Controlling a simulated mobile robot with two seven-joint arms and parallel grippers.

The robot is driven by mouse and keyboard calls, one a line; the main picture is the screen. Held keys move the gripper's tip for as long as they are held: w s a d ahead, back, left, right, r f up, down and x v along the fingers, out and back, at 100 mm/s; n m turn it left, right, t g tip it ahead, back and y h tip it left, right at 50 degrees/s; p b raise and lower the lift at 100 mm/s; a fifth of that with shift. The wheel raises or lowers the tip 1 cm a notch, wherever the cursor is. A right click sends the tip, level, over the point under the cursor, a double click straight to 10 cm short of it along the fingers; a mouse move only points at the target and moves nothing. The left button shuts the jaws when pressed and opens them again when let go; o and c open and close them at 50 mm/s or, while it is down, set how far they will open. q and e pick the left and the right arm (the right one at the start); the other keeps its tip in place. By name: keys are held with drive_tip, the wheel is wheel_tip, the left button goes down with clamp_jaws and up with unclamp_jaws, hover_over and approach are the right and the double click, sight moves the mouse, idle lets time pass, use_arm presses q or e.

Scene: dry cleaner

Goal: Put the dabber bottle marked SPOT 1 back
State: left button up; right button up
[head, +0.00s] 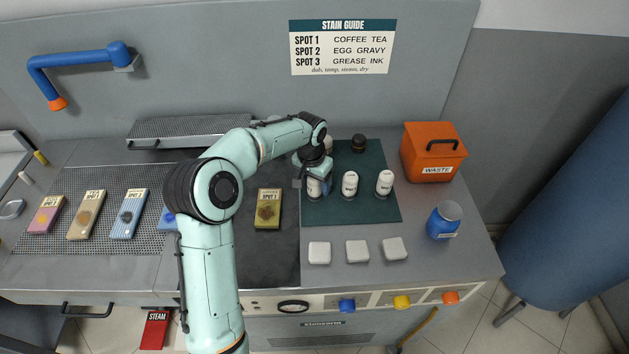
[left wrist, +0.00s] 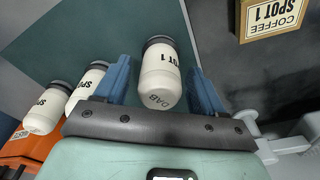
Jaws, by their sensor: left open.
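The white dabber bottle with a dark cap marked SPOT 1 (left wrist: 160,78) stands on the dark green mat (head: 380,209), leftmost of three in the front row. My left gripper (left wrist: 160,66) is open, with one blue finger on each side of this bottle. In the head view the left gripper (head: 320,184) hides much of the bottle (head: 313,189). Whether the fingers touch it I cannot tell. Two similar bottles, the middle one (head: 349,185) and the right one (head: 384,183), stand beside it. My right gripper is not in view.
An orange waste bin (head: 432,153) and a blue jar (head: 443,221) are to the right. Several white pads (head: 357,251) lie in front. A yellow swatch (head: 267,208) lies left of the mat, on the dark board.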

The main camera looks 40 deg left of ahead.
use_arm(q)
drive_tip(key=r, duration=0.4)
drive_tip(key=s+r, duration=0.1)
drive_tip(key=r, duration=0.3)
drive_tip(key=r+p, duration=0.1)
drive_tip(key=r, duration=0.3)
drive_tip(key=shift+s, duration=0.15)
drive_tip(key=shift+r, duration=0.15)
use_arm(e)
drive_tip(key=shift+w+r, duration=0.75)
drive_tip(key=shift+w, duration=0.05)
use_arm(q)
drive_tip(key=shift+d, duration=0.1)
